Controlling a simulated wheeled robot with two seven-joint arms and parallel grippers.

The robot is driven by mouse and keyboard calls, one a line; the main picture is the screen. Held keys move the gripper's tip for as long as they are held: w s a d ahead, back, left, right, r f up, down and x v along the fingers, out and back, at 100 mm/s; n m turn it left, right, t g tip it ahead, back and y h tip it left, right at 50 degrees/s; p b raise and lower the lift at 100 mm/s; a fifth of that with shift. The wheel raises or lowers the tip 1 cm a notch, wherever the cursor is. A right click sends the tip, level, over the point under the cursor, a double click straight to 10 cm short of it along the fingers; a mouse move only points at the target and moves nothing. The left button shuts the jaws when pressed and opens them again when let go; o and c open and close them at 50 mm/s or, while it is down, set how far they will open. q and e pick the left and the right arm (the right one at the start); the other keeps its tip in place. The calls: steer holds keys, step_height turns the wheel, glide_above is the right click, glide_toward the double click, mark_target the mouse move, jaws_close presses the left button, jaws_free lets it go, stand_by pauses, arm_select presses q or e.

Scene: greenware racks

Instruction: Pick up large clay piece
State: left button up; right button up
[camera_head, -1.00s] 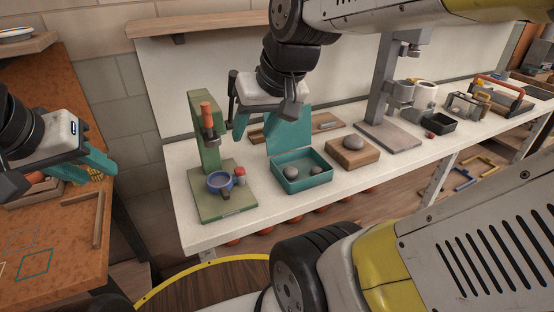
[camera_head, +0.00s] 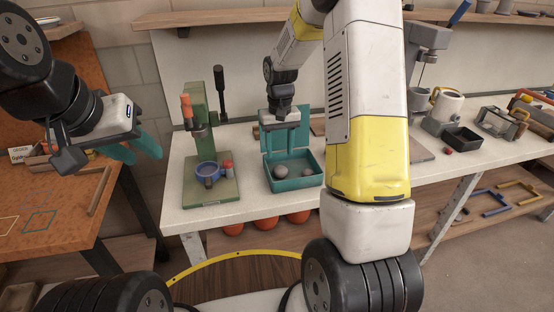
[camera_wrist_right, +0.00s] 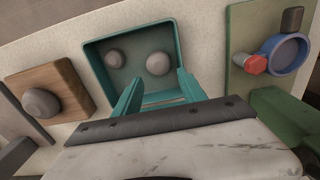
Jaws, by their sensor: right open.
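A teal open box (camera_head: 293,184) on the white bench holds two rounded grey clay pieces. The larger clay piece (camera_head: 281,171) is on the left in the head view, and the smaller clay piece (camera_head: 307,173) is beside it. In the right wrist view the larger clay piece (camera_wrist_right: 157,63) is on the right and the smaller one (camera_wrist_right: 115,59) on the left. My right gripper (camera_wrist_right: 158,88) is open and empty, its teal fingers over the near rim of the box, apart from both pieces. My left gripper (camera_head: 142,152) is open and empty, near the orange table.
A green press (camera_head: 210,184) with a blue ring stands left of the box. A wooden block (camera_wrist_right: 62,82) with a grey lump (camera_wrist_right: 41,103) is on the other side, hidden behind my right arm in the head view. A grey stand (camera_head: 428,70) and small black tray (camera_head: 462,140) are further right.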

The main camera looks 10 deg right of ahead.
mark_target(280, 169)
steer(key=f, duration=0.7)
steer(key=shift+s+d+f, duration=0.1)
steer(key=shift+s+f, duration=0.1)
jaws_close()
